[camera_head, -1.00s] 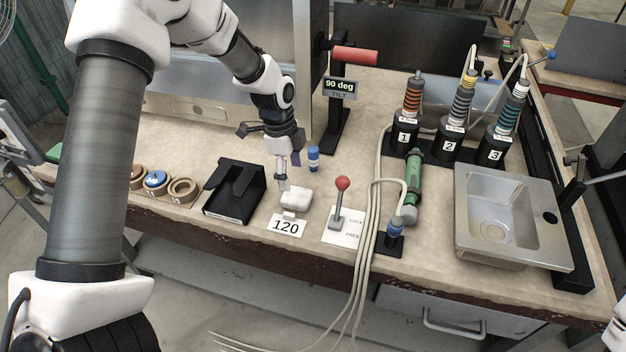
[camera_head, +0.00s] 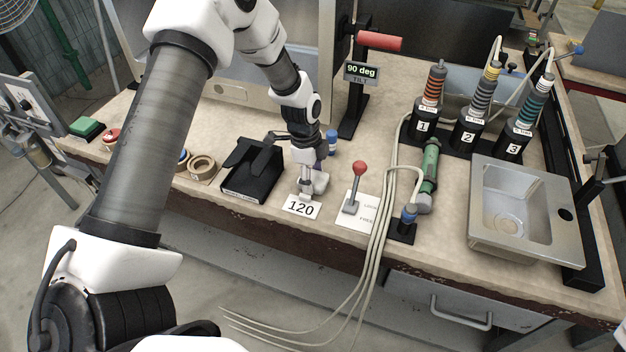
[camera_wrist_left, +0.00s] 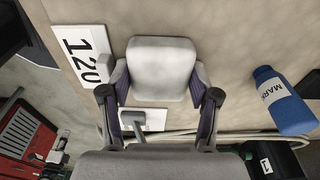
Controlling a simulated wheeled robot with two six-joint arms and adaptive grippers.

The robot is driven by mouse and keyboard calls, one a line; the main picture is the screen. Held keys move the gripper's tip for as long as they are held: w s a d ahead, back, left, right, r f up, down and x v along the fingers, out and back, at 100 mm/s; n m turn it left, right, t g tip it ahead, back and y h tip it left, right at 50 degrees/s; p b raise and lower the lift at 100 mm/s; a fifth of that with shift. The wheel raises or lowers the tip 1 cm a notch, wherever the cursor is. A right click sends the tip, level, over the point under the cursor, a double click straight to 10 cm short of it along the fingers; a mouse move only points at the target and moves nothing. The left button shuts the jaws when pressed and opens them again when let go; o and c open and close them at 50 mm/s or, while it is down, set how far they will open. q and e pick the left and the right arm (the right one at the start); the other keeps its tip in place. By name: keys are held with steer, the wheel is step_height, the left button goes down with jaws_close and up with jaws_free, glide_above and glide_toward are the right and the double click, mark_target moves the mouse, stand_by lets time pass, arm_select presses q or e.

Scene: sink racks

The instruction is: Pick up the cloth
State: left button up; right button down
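The cloth is a pale folded pad (camera_head: 321,183) beside the 120 card on the bench, partly hidden by my left gripper. In the left wrist view the cloth (camera_wrist_left: 161,62) lies between the two fingers. My left gripper (camera_head: 312,187) is down at the cloth, and the left wrist view also shows it (camera_wrist_left: 161,80). Its fingers are spread, one on each side of the cloth and very close to its edges. I cannot tell whether they touch it. My right gripper is not in view.
The 120 card (camera_head: 301,208) lies just in front of the cloth. A black stand (camera_head: 252,172) is on the left, a blue marker bottle (camera_wrist_left: 280,98) behind. A red-knobbed lever (camera_head: 357,182), hoses (camera_head: 378,240) and a sink (camera_head: 480,215) are to the right.

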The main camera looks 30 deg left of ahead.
mark_target(315, 180)
arm_select(q)
steer(key=shift+w+r, duration=0.1)
steer(key=shift+r, duration=0.3)
steer(key=r, duration=0.2)
steer(key=shift+s+d+r+b, duration=0.3)
steer(key=shift+s+d+b, duration=0.05)
steer(key=s+d+r+b, duration=0.1)
steer(key=s+d+b, duration=0.3)
steer(key=s+d, duration=0.5)
steer(key=d, duration=0.2)
steer(key=shift+s+d+r, duration=0.25)
steer(key=shift+s+d, duration=0.05)
steer(key=shift+s, duration=0.05)
steer(key=o, duration=0.4)
steer(key=shift+c, duration=0.2)
steer(key=c, duration=0.3)
